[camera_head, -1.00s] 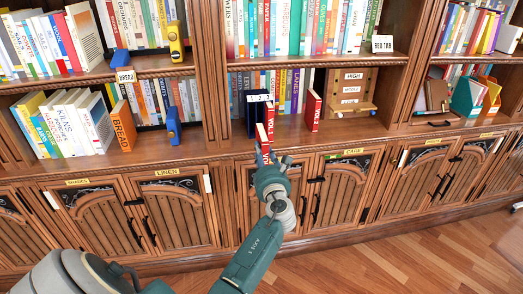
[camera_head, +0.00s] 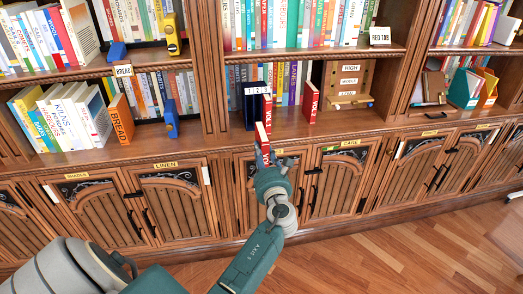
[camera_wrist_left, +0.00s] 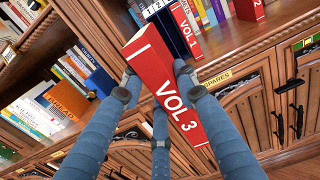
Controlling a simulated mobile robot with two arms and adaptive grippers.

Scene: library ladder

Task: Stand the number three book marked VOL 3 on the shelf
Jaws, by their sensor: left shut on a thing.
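The red VOL 3 book (camera_head: 263,147) is in my left gripper (camera_head: 266,166), in front of the shelf edge. In the left wrist view the book (camera_wrist_left: 167,85) shows its white VOL 3 lettering, and it tilts there between the blue fingers of my left gripper (camera_wrist_left: 156,76). The red VOL 1 book (camera_head: 267,108) stands on the shelf (camera_head: 289,133) beside a dark blue holder (camera_head: 251,109) labelled 1 2 3. Another red book (camera_head: 311,101) stands apart to the right. My right gripper is not in view.
A wooden rack (camera_head: 348,86) with HIGH and LOW labels stands to the right on the shelf. Rows of books (camera_head: 290,82) fill the back. An orange BREAD book (camera_head: 121,119) and a blue bookend (camera_head: 171,118) are in the left bay. Cabinet doors are below.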

